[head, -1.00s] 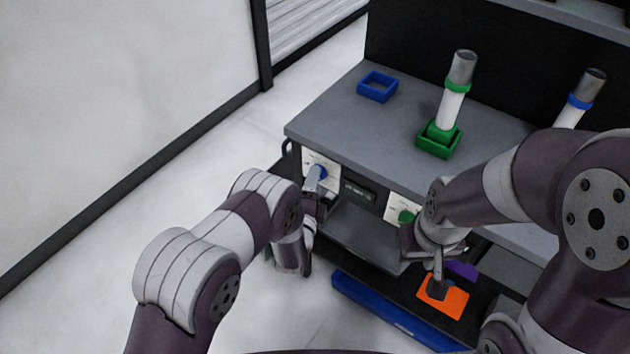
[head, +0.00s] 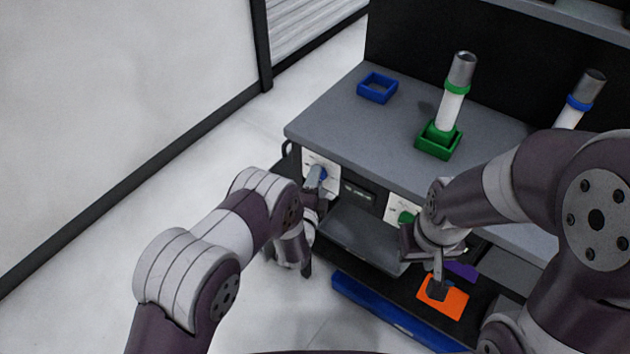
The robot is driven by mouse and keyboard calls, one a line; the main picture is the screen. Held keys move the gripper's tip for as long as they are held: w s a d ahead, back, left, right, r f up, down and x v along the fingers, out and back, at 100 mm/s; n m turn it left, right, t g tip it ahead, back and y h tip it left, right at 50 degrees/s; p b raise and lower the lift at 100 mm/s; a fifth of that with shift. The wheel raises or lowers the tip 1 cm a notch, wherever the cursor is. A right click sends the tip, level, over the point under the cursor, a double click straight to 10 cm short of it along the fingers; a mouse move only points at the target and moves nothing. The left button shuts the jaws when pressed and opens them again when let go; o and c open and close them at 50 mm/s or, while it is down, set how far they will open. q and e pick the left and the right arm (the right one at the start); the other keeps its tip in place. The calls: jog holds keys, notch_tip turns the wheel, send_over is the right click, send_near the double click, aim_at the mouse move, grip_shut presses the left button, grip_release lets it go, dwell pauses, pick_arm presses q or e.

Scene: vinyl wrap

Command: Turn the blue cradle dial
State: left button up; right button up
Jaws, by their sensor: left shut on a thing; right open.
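The blue dial (head: 323,174) sits on a white panel (head: 309,160) on the front of the grey bench, at its left end. My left gripper (head: 316,180) is at this dial and shut on it; its fingers hide part of the dial. A blue square cradle (head: 377,88) stands empty on the bench top. My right gripper (head: 438,285) is open, low in front of the bench over an orange piece (head: 452,301), and holds nothing that I can see.
A green dial (head: 407,217) is on a second panel. A green-banded roll (head: 452,105) stands in a green cradle (head: 439,145); a blue-banded roll (head: 582,98) stands at right. A grey shelf (head: 362,238) juts out below the dials. A blue bar (head: 395,315) lies low in front.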

pick_arm(q)
jog(key=shift+w+a+n+g+h+b, duration=0.25)
jog(key=shift+n+g+h, duration=1.3)
jog(key=shift+n, duration=2.8)
jog(key=shift+w+a+n+g+h+b, duration=0.2)
jog(key=shift+n+g+h+b, duration=0.55)
jog(key=shift+n+h, duration=2.5)
jog(key=shift+w+a+n+g+h+b, duration=0.2)
jog(key=shift+n+g+h, duration=0.85)
jog(key=shift+n, duration=4.45)
jog(key=shift+s+a+g, duration=0.1)
jog(key=shift+s+g, duration=0.05)
jog(key=shift+g, duration=0.3)
jog(key=o, duration=1)
jog(key=shift+y, duration=0.35)
jog(key=shift+o, duration=0.2)
jog(key=v, duration=1.2)
jog(key=shift+a+f, duration=0.15)
jog(key=shift+a, duration=0.1)
